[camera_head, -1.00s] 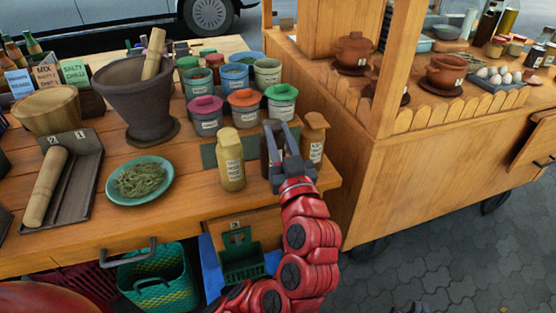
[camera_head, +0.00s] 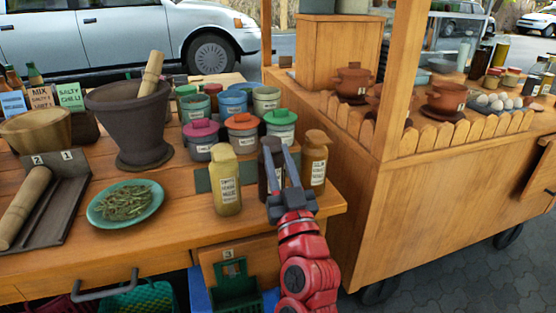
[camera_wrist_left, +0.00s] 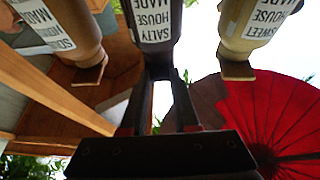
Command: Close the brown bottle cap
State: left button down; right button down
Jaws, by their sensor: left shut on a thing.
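A dark brown bottle (camera_head: 265,179) stands near the counter's right front corner, between a yellow bottle (camera_head: 226,184) and a lighter brown bottle (camera_head: 315,160). My left gripper (camera_head: 278,158) reaches up in front of the dark bottle, its fingers at the bottle's upper part and hiding some of it. In the left wrist view, the fingers (camera_wrist_left: 160,78) close on the end of the dark bottle (camera_wrist_left: 152,25), whose label reads SALTY HOUSE MADE. The exact state of its cap is hidden. The lighter brown bottle (camera_wrist_left: 62,28) and yellow bottle (camera_wrist_left: 252,28) are on either side, untouched. My right gripper is not in view.
Lidded spice jars (camera_head: 242,130) stand close behind the bottles. A green plate of herbs (camera_head: 125,203) and a mortar (camera_head: 130,120) are to the left. A wooden cart (camera_head: 440,195) stands close on the right. An open drawer (camera_head: 238,262) is below the counter.

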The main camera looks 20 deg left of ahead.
pick_arm(q)
jog(key=c, duration=0.6)
grip_release()
jog(key=shift+c, duration=0.2)
jog(key=v, duration=1.7)
jog(key=shift+s+f+p, duration=0.15)
jog(key=shift+s+p, duration=0.05)
jog(key=shift+p, duration=0.15)
jog(key=shift+d, duration=0.1)
